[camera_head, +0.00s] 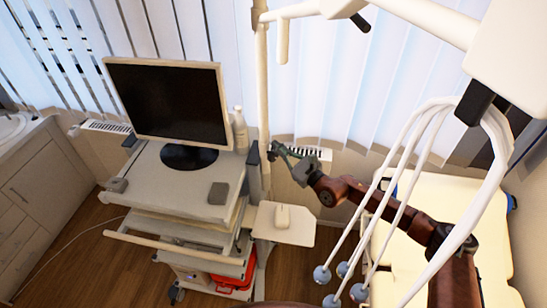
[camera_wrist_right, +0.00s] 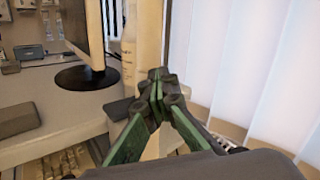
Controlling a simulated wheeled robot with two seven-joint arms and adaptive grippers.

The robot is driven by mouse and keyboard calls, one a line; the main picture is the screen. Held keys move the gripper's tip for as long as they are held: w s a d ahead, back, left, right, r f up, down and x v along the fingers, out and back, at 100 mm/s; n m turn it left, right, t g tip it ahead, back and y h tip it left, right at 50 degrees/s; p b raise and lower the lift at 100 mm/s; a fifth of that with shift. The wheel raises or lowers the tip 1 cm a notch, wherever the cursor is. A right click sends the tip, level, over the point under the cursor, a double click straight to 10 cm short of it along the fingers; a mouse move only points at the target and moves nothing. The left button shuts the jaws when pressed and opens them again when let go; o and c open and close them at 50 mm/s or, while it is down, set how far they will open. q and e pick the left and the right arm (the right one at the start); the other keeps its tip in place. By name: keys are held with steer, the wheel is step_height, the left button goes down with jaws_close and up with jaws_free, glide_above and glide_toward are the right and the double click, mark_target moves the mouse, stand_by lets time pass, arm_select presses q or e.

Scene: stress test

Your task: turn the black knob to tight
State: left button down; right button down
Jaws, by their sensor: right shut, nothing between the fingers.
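My right gripper (camera_head: 274,150) reaches in from the right, beside the cream pole at the cart's right side. In the right wrist view its green fingers (camera_wrist_right: 158,88) are shut with their dark tips together and nothing between them. The cream pole (camera_head: 263,90) stands directly behind the fingertips in the wrist view. A small black knob-like part (camera_head: 360,22) sticks out under the white arm at the top. I cannot tell whether it is the task's knob. No other clear knob shows; the fingers may hide one at the pole. My left gripper is not in view.
A monitor (camera_head: 170,100) stands on the grey cart (camera_head: 160,185), with a white bottle (camera_head: 240,130) near the pole. White cables (camera_head: 385,200) with bluish ends hang before my right arm. A bed (camera_head: 420,215) stands at right.

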steer(key=c, duration=2.7)
jaws_free()
steer(key=shift+c, duration=0.2)
steer(key=o, duration=1.4)
steer(key=v, duration=1.2)
